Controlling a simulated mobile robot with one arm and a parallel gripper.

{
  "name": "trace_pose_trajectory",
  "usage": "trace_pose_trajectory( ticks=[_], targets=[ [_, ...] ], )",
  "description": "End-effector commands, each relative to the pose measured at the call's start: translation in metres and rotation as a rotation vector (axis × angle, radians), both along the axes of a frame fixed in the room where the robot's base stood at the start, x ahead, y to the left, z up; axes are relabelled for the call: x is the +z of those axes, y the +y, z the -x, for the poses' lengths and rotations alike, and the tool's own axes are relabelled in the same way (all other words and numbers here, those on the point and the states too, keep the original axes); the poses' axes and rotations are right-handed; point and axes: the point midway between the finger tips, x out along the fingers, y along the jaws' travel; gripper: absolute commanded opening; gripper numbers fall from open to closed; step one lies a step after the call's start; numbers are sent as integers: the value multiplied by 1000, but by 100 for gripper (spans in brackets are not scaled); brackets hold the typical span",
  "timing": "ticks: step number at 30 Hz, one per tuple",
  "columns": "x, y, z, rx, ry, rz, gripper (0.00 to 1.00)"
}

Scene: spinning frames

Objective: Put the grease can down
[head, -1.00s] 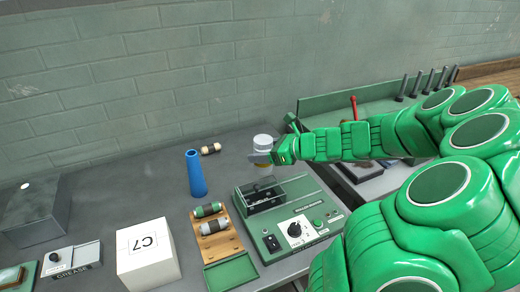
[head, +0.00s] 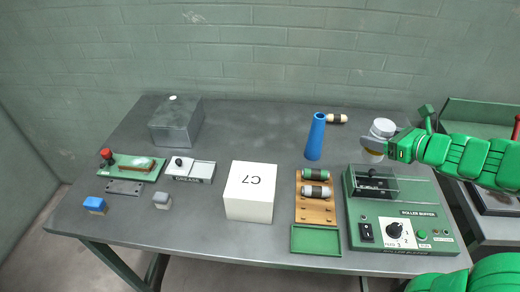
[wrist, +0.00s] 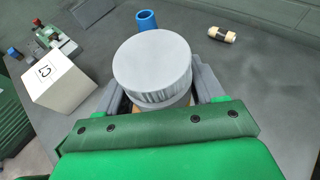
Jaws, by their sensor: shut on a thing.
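The grease can (head: 382,129) has a pale grey-white lid and a tan band showing below it. My gripper (head: 391,147) is shut on it and holds it above the back of the roller buffer (head: 420,219), on the right side of the table. In the wrist view the can's round lid (wrist: 152,62) fills the middle, upright between the two grey fingers of my gripper (wrist: 160,98). Its lower part is mostly hidden.
A wooden rack (head: 314,211) holds two rollers. A white C7 box (head: 249,192) is mid-table. A grey metal box (head: 175,121) stands at back left. Table surface between them is clear.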

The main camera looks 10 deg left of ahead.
Motion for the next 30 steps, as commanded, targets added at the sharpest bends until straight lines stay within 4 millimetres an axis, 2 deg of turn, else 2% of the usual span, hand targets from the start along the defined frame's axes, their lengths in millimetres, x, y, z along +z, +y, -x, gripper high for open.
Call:
trace_pose_trajectory(
  ticks=[1,15,23,30],
  targets=[
    [1,14,-4,16,-4,-3,19],
    [5,125,-20,139,-16,-9,19],
    [4,187,-17,208,-11,-9,19],
    [3,244,-5,278,-1,-5,19]
  ],
)
